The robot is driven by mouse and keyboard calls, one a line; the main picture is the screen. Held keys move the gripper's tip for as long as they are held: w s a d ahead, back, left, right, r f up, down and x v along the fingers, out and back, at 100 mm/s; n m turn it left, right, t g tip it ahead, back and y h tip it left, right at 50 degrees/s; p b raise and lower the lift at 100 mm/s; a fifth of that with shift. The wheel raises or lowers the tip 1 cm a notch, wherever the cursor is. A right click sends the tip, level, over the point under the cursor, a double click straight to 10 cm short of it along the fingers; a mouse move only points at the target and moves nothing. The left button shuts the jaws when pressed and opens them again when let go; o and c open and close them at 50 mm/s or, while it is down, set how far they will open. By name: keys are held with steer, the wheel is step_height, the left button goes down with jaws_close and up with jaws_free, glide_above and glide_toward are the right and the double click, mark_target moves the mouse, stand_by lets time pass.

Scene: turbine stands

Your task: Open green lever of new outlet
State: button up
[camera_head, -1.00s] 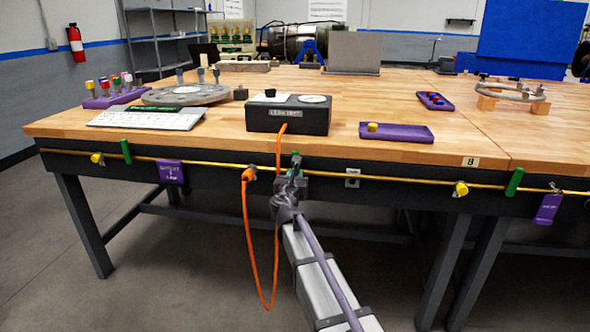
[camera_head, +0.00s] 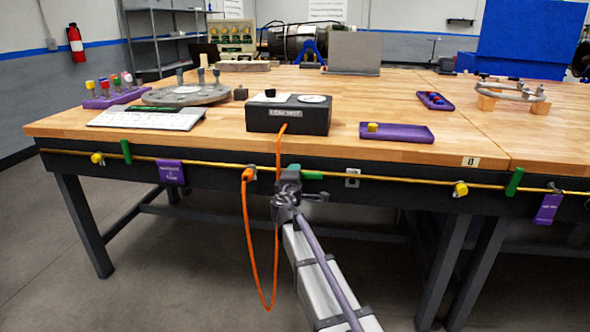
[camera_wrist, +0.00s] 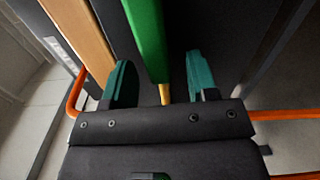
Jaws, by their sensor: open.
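A green lever (camera_head: 312,175) on the yellow pipe along the bench's front lies level, sticking out to the right of my gripper. My gripper (camera_head: 292,174) is at the lever's left part and hides it. In the wrist view the lever (camera_wrist: 147,40) runs between the two teal fingers of my gripper (camera_wrist: 161,78). The fingers are open, with a gap on each side of the lever. An orange hose (camera_head: 245,215) hangs from an orange plug (camera_head: 248,174) on the pipe, just left of my gripper.
Other green levers stand upright at the left (camera_head: 126,151) and right (camera_head: 514,182). A black box (camera_head: 288,118) sits on the wooden bench (camera_head: 400,155) above my gripper, the orange hose running down from it. The floor in front is clear.

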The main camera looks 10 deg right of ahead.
steer(key=shift+o, duration=0.8)
steer(key=v, duration=0.5)
